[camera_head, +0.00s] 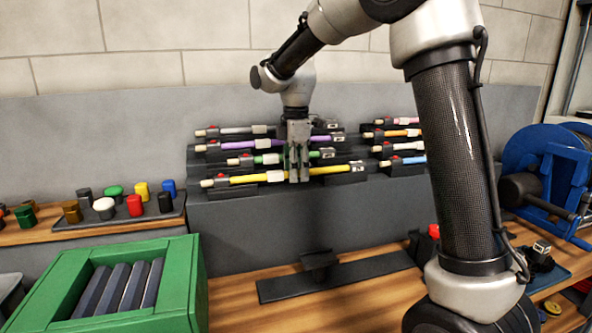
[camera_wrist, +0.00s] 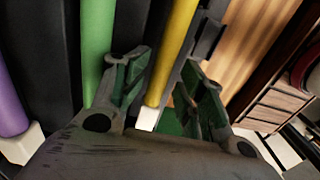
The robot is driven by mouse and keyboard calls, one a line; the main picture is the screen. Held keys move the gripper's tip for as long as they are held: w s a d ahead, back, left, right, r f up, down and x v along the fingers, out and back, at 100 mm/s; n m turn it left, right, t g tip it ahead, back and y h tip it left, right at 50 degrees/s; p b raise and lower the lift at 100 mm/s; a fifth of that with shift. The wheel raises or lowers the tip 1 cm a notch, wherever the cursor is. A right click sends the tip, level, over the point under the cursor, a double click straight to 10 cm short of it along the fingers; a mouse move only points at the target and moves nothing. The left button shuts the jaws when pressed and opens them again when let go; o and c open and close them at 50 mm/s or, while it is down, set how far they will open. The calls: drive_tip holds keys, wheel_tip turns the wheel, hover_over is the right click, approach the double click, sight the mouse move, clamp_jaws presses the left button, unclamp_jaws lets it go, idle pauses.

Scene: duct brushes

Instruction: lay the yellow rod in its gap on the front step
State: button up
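The yellow rod (camera_head: 245,180) lies lengthwise along the front step (camera_head: 225,208) of the dark stepped rack, roughly level, with its ends by dark supports. Whether it is fully seated in its gap cannot be told. My gripper (camera_head: 299,178) points down over the rod's middle. In the wrist view the yellow rod (camera_wrist: 178,45) and its white sleeve (camera_wrist: 148,118) show between the two fingers of my gripper (camera_wrist: 165,65), with space visible beside the rod. The fingers look open around it.
The green rod (camera_head: 270,159) and purple rod (camera_head: 322,140) lie on steps just behind. Pink (camera_head: 396,132), orange (camera_head: 400,133) and blue (camera_head: 412,160) rods lie to the right. A green crate (camera_head: 190,290) stands front left. A dark stand (camera_head: 335,277) is on the bench below.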

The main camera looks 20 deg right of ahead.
drive_tip(key=shift+r, duration=0.1)
wheel_tip(320, 180, up, 9)
drive_tip(key=m, duration=0.4)
drive_tip(key=shift+w, duration=0.1)
drive_tip(key=s+d+f+m+t, duration=0.1)
drive_tip(key=s+d+m, duration=0.3)
drive_tip(key=s, duration=0.6)
drive_tip(key=s+d+f+m+t, duration=0.2)
drive_tip(key=s+d+m, duration=0.3)
drive_tip(key=s, duration=0.5)
drive_tip(key=s+d+f+m+t, duration=0.1)
drive_tip(key=s+d+f+m, duration=0.2)
drive_tip(key=s, duration=0.7)
drive_tip(key=d+m, duration=0.2)
drive_tip(key=shift+d, duration=0.4)
drive_tip(key=shift+s+f, duration=0.1)
